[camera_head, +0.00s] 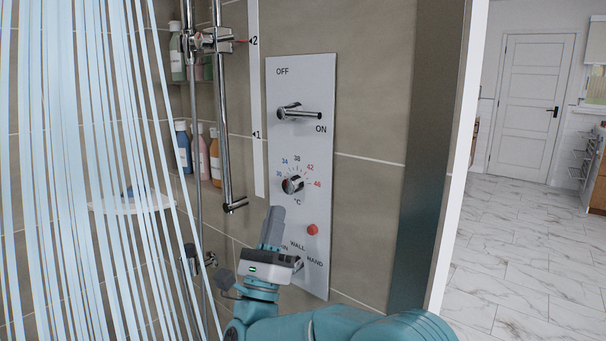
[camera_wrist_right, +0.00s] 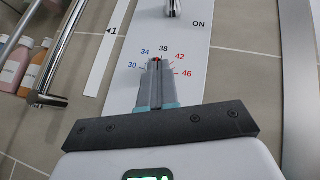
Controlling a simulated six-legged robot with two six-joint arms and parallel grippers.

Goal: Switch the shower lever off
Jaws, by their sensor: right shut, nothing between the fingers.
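The shower lever (camera_head: 300,113) is a chrome handle near the top of a pale control panel (camera_head: 318,200). It points right, level, toward the ON mark, with OFF printed above it. Its lower end also shows at the top of the right wrist view (camera_wrist_right: 172,8). Water streams (camera_head: 90,130) fall at the left. My right gripper (camera_head: 273,212) is shut and empty, in front of the lower panel, below and left of the lever and apart from it. In the wrist view its closed fingers (camera_wrist_right: 156,72) cover most of the temperature dial. My left gripper is not in view.
The temperature knob (camera_head: 292,185) and a red button (camera_head: 312,229) sit below the lever. A selector at the panel's bottom is partly hidden by my gripper. A chrome rail (camera_head: 220,110) and bottles (camera_head: 183,147) stand left. A wall edge (camera_head: 455,150) bounds the right.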

